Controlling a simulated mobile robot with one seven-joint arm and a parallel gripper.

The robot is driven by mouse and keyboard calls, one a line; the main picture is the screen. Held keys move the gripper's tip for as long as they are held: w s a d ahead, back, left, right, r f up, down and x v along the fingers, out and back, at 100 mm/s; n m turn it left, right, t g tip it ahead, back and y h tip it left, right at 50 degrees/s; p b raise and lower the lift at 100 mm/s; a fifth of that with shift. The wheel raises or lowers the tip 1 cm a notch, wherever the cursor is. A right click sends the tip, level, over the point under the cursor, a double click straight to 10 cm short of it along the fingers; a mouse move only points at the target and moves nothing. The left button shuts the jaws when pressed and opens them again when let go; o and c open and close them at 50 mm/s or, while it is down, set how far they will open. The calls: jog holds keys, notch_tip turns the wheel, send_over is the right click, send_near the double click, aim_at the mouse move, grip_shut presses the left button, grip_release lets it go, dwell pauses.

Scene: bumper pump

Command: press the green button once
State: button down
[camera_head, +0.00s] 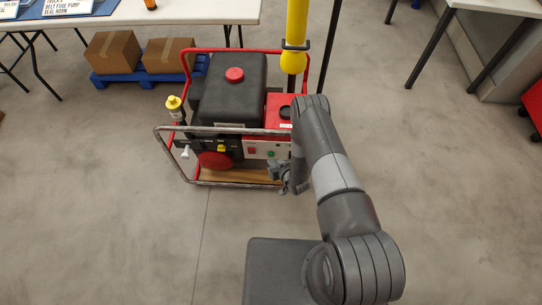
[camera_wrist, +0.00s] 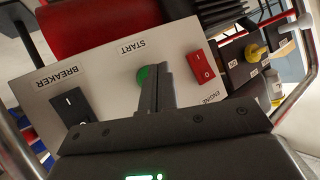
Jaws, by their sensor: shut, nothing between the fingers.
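The green button (camera_head: 271,154) is on the white control panel (camera_head: 258,149) at the front of the pump unit. In the wrist view, which is upside down, the round green button (camera_wrist: 147,76) sits under the label START. My gripper (camera_head: 279,172) is at the panel's right end in the head view. In the wrist view my gripper's fingers (camera_wrist: 159,62) are shut and empty. They stand over the button and hide part of it. I cannot tell whether the fingertips touch the panel.
A black breaker switch (camera_wrist: 72,106) and a red engine switch (camera_wrist: 201,66) flank the button. A red and grey tube frame (camera_head: 165,147) surrounds the pump. A yellow pipe (camera_head: 296,30) rises behind it. Boxes on a blue pallet (camera_head: 133,77) stand at the back left. The floor in front is clear.

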jog(key=shift+w, duration=0.15)
jog(key=shift+w, duration=0.3)
jog(key=shift+w, duration=0.5)
dwell(0.8)
jog(key=shift+s, duration=0.9)
jog(key=shift+s, duration=2.5)
jog(key=shift+r, duration=0.1)
